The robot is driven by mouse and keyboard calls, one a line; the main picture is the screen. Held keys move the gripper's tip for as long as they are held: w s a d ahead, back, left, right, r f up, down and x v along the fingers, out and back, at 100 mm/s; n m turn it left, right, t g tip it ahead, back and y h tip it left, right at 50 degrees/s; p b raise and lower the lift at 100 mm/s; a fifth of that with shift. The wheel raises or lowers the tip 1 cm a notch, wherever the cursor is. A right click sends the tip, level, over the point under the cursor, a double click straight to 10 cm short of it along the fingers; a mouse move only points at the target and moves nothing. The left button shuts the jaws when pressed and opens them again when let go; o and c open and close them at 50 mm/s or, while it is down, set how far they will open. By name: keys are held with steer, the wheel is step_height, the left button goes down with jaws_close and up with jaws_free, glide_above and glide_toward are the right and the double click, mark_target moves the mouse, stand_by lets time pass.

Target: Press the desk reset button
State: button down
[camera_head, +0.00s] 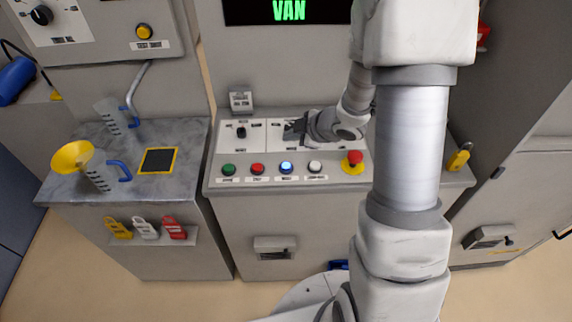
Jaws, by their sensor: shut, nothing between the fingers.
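The desk (205,184) has a sloped control panel with a row of buttons along its front. The buttons are green (228,169), red (257,169), lit blue (286,167) and white (315,166), with a red mushroom button (354,158) on a yellow base at the right. The labels below them are too small to read surely. My gripper (290,131) is shut and empty over the white panel area behind the blue button, pointing left. It looks apart from the buttons, though its height above the panel is hard to tell. My arm hides the panel's right part.
A black knob (241,132) sits on the panel's left, with a small grey box (240,100) behind it. A side table (70,189) at left holds measuring jugs and a yellow funnel (72,157). A yellow padlock (459,157) lies on the right. A dark screen (245,12) is behind.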

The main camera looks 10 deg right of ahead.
mark_target(290, 167)
steer(key=shift+f+b, duration=4)
steer(key=shift+f, duration=0.4)
steer(key=shift+f, duration=0.1)
steer(key=shift+f+b, duration=0.3)
steer(key=shift+b, duration=0.05)
steer(key=shift+f+b, duration=0.4)
steer(key=shift+f, duration=0.15)
steer(key=shift+r, duration=0.15)
steer(key=shift+r+p, duration=0.85)
steer(key=shift+p, duration=0.05)
step_height(290, 167, up, 5)
steer(key=p, duration=0.4)
steer(key=shift+p, duration=0.4)
